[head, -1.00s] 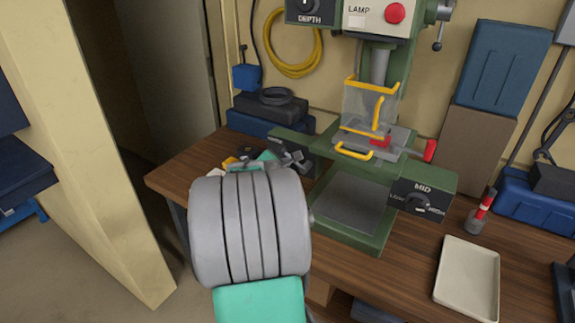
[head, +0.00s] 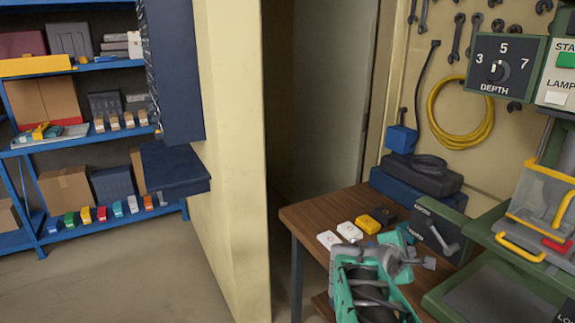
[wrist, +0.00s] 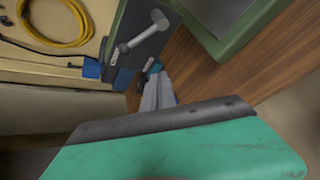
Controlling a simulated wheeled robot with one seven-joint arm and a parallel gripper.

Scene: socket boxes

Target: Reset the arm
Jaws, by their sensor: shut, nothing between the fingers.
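My arm, in green and grey, rises from the bottom of the head view, in front of the left end of the workbench. My gripper (wrist: 158,92) shows in the wrist view as two grey fingers together, with nothing between them. It is over the wooden bench top, near the dark lever panel of the green drill press.
The green drill press (head: 472,235) stands on the wooden bench (head: 315,217). White, yellow and black boxes (head: 367,224) lie at its left. Yellow cable (head: 462,137) hangs behind. A cream pillar (head: 232,150) and blue shelves (head: 75,66) are left; floor between is clear.

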